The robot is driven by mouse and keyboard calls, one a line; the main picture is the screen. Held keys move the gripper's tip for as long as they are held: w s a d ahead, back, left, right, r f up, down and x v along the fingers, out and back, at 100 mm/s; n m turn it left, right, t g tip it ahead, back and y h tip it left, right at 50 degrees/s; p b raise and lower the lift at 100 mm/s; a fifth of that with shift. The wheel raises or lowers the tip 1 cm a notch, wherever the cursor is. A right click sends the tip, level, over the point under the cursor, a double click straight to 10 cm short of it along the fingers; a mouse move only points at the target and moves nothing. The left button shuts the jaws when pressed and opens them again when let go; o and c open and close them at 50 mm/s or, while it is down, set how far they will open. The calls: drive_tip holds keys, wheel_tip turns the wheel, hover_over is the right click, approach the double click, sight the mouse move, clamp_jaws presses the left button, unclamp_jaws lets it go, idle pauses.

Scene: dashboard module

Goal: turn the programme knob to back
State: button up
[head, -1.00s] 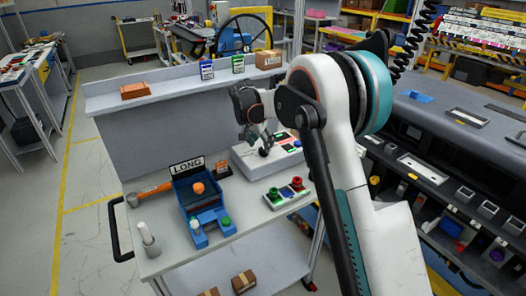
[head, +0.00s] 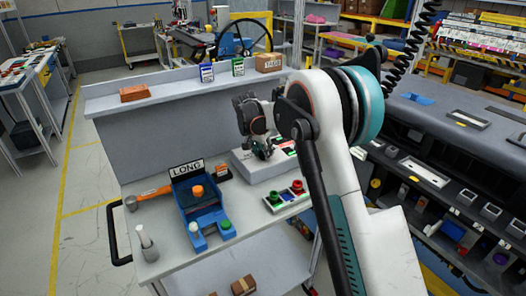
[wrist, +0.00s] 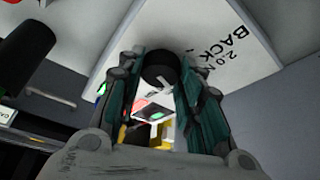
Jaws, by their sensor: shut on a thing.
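The dashboard module (head: 254,171) is a pale box on the workbench, under my gripper. In the wrist view its white face (wrist: 202,38) shows the word BACK to the right of the programme knob. The programme knob (wrist: 160,67) is a round black knob with a light pointer mark on its near side. My gripper (wrist: 160,84) is shut on the knob, with a teal-padded finger on each side of it. In the head view my gripper (head: 262,153) hides the knob.
A button box (head: 286,197) with green and red buttons stands in front of the module. A blue fixture (head: 196,215) marked LONG stands to the left. An orange-handled tool (head: 150,194) lies further left. A grey panel (head: 165,135) rises behind.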

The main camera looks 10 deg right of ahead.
drive_tip(key=shift+n, duration=0.3)
drive_tip(key=n+y+p, duration=0.1)
drive_tip(key=n, duration=0.2)
drive_tip(key=shift+d+t, duration=0.15)
drive_tip(key=shift+t, duration=0.25)
drive_tip(key=n, duration=0.2)
drive_tip(key=n+y+p, duration=0.1)
drive_tip(key=n, duration=0.1)
drive_tip(key=shift+s+d+t+y, duration=0.1)
drive_tip(key=shift+t+y, duration=0.2)
drive_tip(key=n+y, duration=0.1)
drive_tip(key=n, duration=0.3)
drive_tip(key=shift+d+y+p, duration=0.1)
drive_tip(key=shift+y+p, duration=0.2)
drive_tip(key=shift+y, duration=0.1)
drive_tip(key=shift+n+g+y, duration=0.4)
drive_tip(key=shift+n+y, duration=0.3)
drive_tip(key=shift+n, duration=1.4)
drive_tip(key=o, duration=1)
drive_tip(key=shift+o, duration=0.2)
